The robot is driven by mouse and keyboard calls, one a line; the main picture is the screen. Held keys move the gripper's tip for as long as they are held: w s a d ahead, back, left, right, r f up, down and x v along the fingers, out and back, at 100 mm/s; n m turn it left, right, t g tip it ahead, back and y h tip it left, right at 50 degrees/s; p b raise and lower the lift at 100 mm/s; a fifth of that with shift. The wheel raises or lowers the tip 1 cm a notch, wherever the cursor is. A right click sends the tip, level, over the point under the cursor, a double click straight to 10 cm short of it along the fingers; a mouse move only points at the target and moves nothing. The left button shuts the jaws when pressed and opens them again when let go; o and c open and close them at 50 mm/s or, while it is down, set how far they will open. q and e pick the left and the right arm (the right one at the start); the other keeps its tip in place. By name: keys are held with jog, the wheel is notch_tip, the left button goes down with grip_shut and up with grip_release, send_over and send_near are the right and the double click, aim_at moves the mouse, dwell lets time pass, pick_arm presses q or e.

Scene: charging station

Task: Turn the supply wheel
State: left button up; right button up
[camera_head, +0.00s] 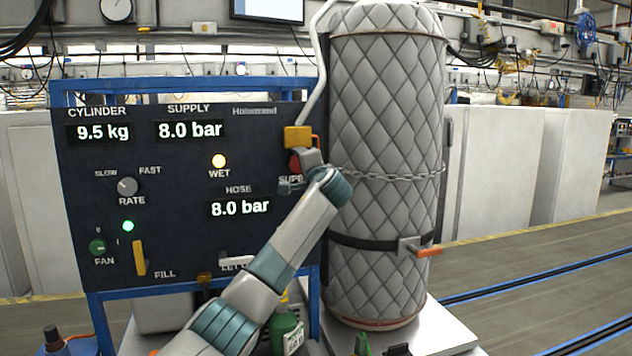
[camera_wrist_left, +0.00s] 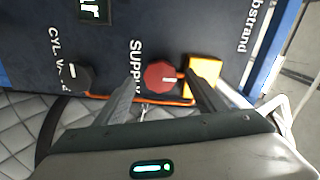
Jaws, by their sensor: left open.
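The red supply wheel (camera_head: 295,163) sits at the right edge of the dark panel (camera_head: 150,220); my left gripper (camera_head: 291,184) partly covers it and its label in the head view. The left wrist view shows the wheel (camera_wrist_left: 162,77) as a round red knob with a white mark, beside the word SUPPLY. My left gripper (camera_wrist_left: 157,78) is open, with one finger on each side of the wheel. I cannot tell whether the fingers touch it. The supply display reads 8.0 bar. My right gripper is not in view.
A yellow block (camera_head: 298,137) with an orange cable is close by the wheel, near one finger. A dark knob (camera_wrist_left: 76,75) is on the wheel's other side. The quilted cylinder (camera_head: 385,130), with a chain and strap, stands right of the panel. A green bottle (camera_head: 286,330) stands below.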

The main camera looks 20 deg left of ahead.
pick_arm(q)
jog(key=b+v, duration=0.7)
jog(key=v, duration=0.9)
jog(key=shift+d, duration=0.15)
jog(key=shift+s+f, duration=0.1)
jog(key=shift+f, duration=0.05)
